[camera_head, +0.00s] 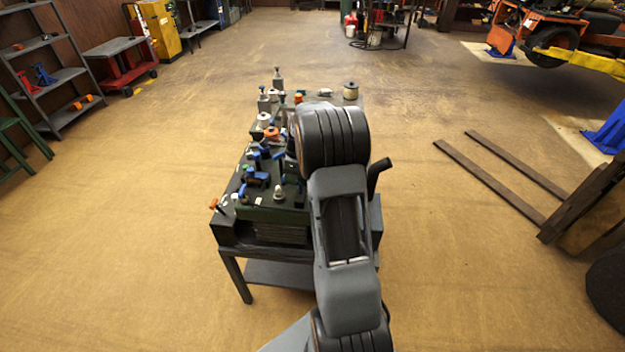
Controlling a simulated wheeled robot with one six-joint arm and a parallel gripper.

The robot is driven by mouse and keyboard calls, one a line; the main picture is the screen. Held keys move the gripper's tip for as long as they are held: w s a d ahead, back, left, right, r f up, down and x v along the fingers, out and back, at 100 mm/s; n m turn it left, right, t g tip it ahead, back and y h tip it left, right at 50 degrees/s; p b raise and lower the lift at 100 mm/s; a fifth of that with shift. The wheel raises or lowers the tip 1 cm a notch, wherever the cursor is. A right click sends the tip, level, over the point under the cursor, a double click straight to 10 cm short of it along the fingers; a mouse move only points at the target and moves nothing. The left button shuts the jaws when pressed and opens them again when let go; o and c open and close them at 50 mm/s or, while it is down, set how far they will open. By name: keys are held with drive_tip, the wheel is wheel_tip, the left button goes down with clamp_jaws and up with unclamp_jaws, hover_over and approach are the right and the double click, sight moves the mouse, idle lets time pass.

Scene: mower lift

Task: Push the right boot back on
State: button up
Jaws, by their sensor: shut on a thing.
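I cannot make out the right boot in this view. My arm rises from the bottom centre and covers the right part of a dark cart (248,238). My gripper does not show; it is hidden behind my arm or too small to tell. A dark green block (270,213) stands at the near end of the cart, with several blue, orange and white small parts on and around it. A black tube-like piece (378,174) sticks up just right of my arm.
Grey bottles (278,78) and a pale spool (350,90) stand at the cart's far end. Dark beams (500,176) lie on the floor at right. An orange mower (535,28) is at the upper right. Shelves (55,78) line the left. Floor beside the cart is clear.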

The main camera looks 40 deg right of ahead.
sight(276, 191)
drive_tip(key=shift+w+a+f, duration=0.3)
drive_tip(key=shift+w+a, duration=0.55)
drive_tip(key=shift+w+a+f, duration=0.55)
drive_tip(key=shift+a, duration=0.05)
drive_tip(key=shift+w+a+f+b, duration=0.3)
drive_tip(key=shift+w+a+f, duration=0.1)
drive_tip(key=shift+f, duration=0.25)
drive_tip(key=shift+w+a+f+b, duration=0.3)
drive_tip(key=shift+a+f, duration=0.1)
drive_tip(key=shift+f, duration=0.2)
drive_tip(key=o, duration=0.6)
drive_tip(key=shift+w+f, duration=0.1)
drive_tip(key=shift+c, duration=0.2)
drive_tip(key=shift+o, duration=0.7)
